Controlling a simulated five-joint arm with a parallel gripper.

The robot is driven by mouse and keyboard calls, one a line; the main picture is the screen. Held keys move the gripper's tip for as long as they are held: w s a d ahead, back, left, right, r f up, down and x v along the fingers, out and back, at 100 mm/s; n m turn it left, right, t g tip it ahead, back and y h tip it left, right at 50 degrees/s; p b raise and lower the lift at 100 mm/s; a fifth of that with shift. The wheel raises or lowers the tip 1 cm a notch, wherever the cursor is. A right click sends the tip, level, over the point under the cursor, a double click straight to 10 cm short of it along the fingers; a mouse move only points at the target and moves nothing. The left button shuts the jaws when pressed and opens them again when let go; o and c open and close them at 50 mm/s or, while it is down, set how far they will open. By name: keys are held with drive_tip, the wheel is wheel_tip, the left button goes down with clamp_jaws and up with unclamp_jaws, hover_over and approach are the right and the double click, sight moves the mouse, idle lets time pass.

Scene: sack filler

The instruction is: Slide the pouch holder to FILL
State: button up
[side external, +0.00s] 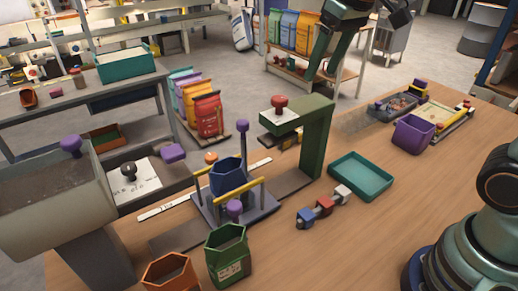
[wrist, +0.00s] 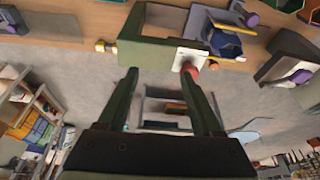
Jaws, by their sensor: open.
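The pouch holder (side external: 252,213) is a grey sled with yellow side bars and purple knobs. It carries a dark blue pouch (side external: 228,177) that stands open and upright. It sits on the track between the grey hopper (side external: 40,208) at left and the green press (side external: 318,140) at right. The holder also shows in the wrist view, where the blue pouch (wrist: 226,44) is at upper right. My gripper (wrist: 158,73) is open and empty. Its fingers point toward the press, apart from the holder. In the side view it is partly cut off at the top. No FILL lettering is readable.
A red knob (side external: 280,102) tops the press. A teal tray (side external: 360,176) and a rod with coloured blocks (side external: 324,206) lie right of the track. Green (side external: 228,256) and orange (side external: 170,275) containers stand at the front. The table right of the tray is mostly clear.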

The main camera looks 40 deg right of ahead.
drive_tip(key=w+a+g, duration=0.2)
drive_tip(key=w+a, duration=0.3)
drive_tip(key=w, duration=0.3)
drive_tip(key=n+g, duration=0.1)
drive_tip(key=g, duration=0.1)
hover_over(243, 121)
wheel_tip(243, 121, down, 2)
wheel_tip(243, 121, down, 12)
drive_tip(key=shift+a+f, duration=0.1)
drive_tip(key=shift+f, duration=0.05)
clamp_jaws()
idle(1.2)
